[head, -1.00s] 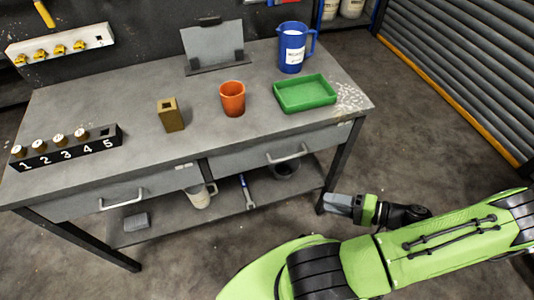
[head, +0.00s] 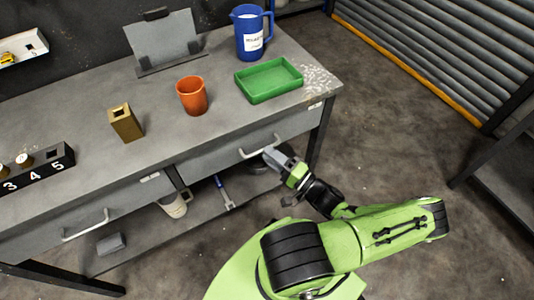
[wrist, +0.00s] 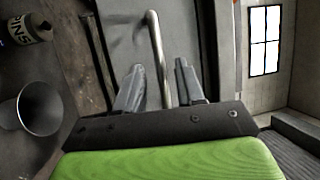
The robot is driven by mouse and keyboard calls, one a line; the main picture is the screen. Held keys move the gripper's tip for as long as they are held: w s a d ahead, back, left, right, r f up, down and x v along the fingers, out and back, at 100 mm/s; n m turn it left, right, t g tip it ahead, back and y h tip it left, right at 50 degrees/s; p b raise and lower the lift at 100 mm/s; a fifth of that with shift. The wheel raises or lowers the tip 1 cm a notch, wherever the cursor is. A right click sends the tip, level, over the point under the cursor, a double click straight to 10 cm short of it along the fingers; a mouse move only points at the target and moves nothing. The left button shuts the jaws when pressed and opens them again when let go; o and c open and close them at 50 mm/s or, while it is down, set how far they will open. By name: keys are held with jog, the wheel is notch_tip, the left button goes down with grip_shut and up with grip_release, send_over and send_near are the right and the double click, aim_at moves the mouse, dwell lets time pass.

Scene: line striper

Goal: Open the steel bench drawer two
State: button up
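The steel bench (head: 60,187) has two drawers under its top, and both look shut. The right drawer (head: 215,160) has a silver bar handle (head: 258,148); it is presumably drawer two, but its label is too small to read. The left drawer (head: 40,237) has a similar handle (head: 86,226). My gripper (head: 272,155) is at the right end of the right drawer's handle. In the wrist view my gripper (wrist: 159,66) is open, with the handle (wrist: 155,40) running between its two fingers. A gap shows between the handle and each finger.
On the bench stand a blue jug (head: 250,35), a green tray (head: 268,92), an orange cup (head: 191,97) and a brass-coloured block (head: 126,124). The floor in front of the bench is clear.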

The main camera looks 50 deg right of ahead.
jog(key=shift+x, duration=0.9)
jog(key=shift+c, duration=0.2)
grip_shut()
